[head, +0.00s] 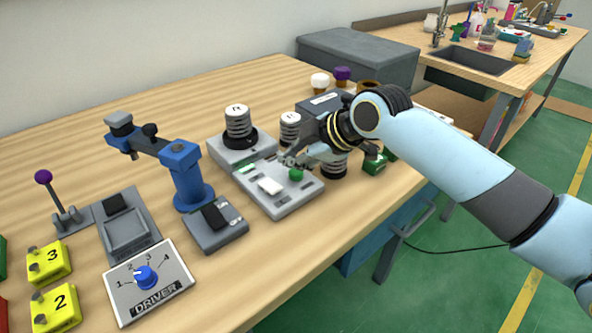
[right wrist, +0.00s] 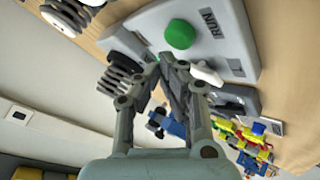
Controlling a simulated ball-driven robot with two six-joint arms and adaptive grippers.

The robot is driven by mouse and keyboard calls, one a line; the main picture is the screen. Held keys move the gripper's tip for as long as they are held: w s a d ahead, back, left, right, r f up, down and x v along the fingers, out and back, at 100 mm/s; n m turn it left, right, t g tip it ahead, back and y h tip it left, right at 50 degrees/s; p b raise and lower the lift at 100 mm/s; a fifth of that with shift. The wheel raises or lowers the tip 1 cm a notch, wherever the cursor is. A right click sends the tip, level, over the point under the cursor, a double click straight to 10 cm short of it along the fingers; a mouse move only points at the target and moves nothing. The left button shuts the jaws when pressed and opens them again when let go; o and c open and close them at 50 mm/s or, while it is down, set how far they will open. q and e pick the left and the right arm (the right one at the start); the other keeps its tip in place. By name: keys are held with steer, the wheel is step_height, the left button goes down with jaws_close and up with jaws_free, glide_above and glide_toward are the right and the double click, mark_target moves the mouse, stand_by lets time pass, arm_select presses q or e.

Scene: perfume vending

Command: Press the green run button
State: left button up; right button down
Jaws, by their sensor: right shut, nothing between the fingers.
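The green run button (head: 296,174) sits on a light grey panel (head: 282,203) on the wooden table. In the right wrist view the button (right wrist: 180,34) is a round green cap beside the label RUN (right wrist: 211,22). A white rocker-like part (head: 270,186) is on the same panel. My right gripper (head: 288,161) is shut and empty, close to the button from above and behind. In the right wrist view its fingertips (right wrist: 166,58) lie just below the button in the picture; I cannot tell whether they touch it. My left gripper is not in view.
A spring post marked R (head: 237,122) stands behind the panel, with more springs near my gripper. A blue press (head: 186,172), a DRIVER dial (head: 146,277) and yellow blocks (head: 49,262) stand to the left. A grey box (head: 358,59) is at the back. The front table area is clear.

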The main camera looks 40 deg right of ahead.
steer(key=shift+f, duration=0.45)
